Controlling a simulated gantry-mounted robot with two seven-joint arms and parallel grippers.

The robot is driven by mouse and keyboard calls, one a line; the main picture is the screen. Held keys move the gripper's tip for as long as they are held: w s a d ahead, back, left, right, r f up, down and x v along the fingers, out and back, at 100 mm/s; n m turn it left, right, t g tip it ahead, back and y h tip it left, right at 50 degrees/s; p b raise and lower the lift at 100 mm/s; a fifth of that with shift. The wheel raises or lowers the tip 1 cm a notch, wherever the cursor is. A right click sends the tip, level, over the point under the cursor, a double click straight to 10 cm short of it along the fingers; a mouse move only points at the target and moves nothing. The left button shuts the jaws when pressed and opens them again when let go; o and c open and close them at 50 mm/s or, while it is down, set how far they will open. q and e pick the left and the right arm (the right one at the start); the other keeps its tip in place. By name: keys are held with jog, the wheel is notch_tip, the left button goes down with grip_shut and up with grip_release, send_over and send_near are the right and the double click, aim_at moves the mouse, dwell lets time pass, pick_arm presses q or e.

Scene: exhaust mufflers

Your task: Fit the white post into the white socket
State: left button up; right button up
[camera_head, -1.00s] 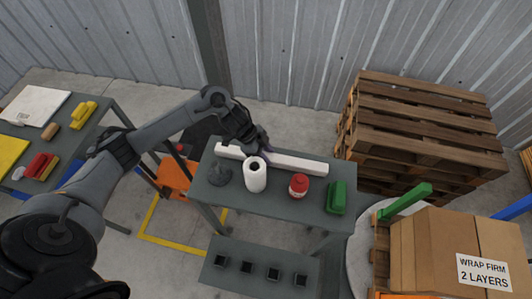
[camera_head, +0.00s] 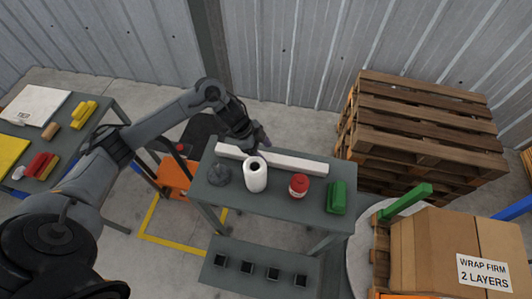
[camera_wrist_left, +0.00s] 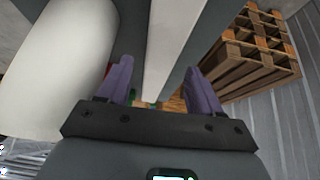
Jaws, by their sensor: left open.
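The white post (camera_head: 290,161) is a long white bar lying flat along the back of the grey table. My left gripper (camera_head: 264,147) is at the middle of the post, behind the paper roll. In the left wrist view the purple fingers (camera_wrist_left: 159,70) are open and apart, with the post (camera_wrist_left: 166,45) running away between their lines. I cannot tell how far above the post they are. No white socket can be made out; several dark square sockets (camera_head: 246,269) sit in a row on a low grey board. My right gripper is not in view.
On the table (camera_head: 280,205) stand a white paper roll (camera_head: 256,178), a red-lidded jar (camera_head: 299,186), a green block (camera_head: 337,197) and a dark round object (camera_head: 219,175). The roll (camera_wrist_left: 55,70) is close beside my left finger. Wooden pallets (camera_head: 420,125) stand right.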

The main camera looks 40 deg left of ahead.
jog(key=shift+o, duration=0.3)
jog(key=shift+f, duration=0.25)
pick_arm(q)
jog(key=v, duration=0.9)
jog(key=shift+r, duration=0.3)
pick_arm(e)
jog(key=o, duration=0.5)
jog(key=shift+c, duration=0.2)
pick_arm(q)
jog(key=shift+a, duration=0.15)
